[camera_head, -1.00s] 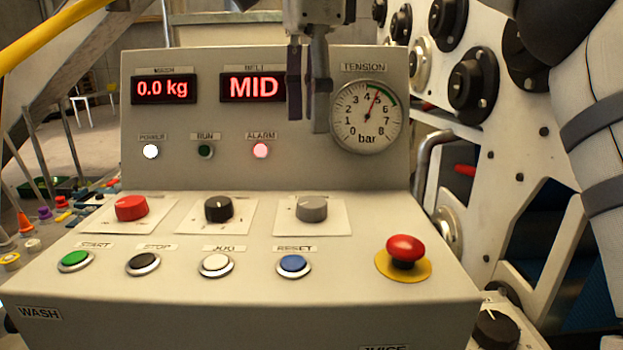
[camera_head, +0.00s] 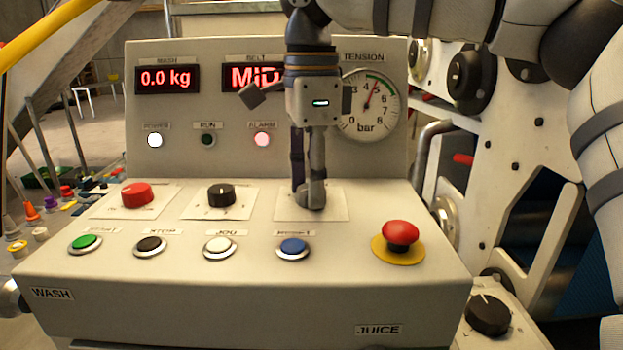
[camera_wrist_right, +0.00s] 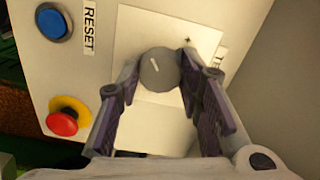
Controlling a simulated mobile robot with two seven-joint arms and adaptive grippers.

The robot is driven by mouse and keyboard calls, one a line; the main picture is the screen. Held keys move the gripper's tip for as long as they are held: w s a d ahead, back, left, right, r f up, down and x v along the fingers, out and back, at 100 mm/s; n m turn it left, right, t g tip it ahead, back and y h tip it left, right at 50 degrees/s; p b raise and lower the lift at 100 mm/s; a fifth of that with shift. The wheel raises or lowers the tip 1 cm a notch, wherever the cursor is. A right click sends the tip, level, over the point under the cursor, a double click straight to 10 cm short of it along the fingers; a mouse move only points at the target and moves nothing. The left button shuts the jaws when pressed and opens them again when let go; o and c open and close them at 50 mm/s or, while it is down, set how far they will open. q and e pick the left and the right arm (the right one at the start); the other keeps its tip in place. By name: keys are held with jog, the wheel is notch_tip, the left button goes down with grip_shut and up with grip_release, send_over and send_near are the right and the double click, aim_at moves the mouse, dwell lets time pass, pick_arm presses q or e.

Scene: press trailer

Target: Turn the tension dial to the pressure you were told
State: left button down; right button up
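The grey tension dial (camera_wrist_right: 160,70), a round knob with a white pointer line, sits on a white plate (camera_wrist_right: 125,85) at the right of the knob row. My right gripper (camera_wrist_right: 160,62) is lowered over it, one finger on each side. The fingers are apart; whether they touch the dial I cannot tell. In the head view the right gripper (camera_head: 309,190) hides most of the dial. The tension gauge (camera_head: 367,108) is partly covered at its left by my wrist; its needle points up and right, between 4 and 5 bar. My left gripper is not in view.
A red knob (camera_head: 137,194) and a black knob (camera_head: 221,195) sit left of the dial. In front are several push buttons, the blue reset button (camera_head: 292,248) nearest. A red mushroom button (camera_head: 400,233) stands at the right. The BELT display (camera_head: 240,77) is partly covered.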

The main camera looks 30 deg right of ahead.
jog(key=c, duration=0.3)
jog(key=shift+m, duration=0.3)
jog(key=m, duration=0.3)
jog(key=shift+m, duration=2)
jog(key=o, duration=1.2)
jog(key=shift+c, duration=0.2)
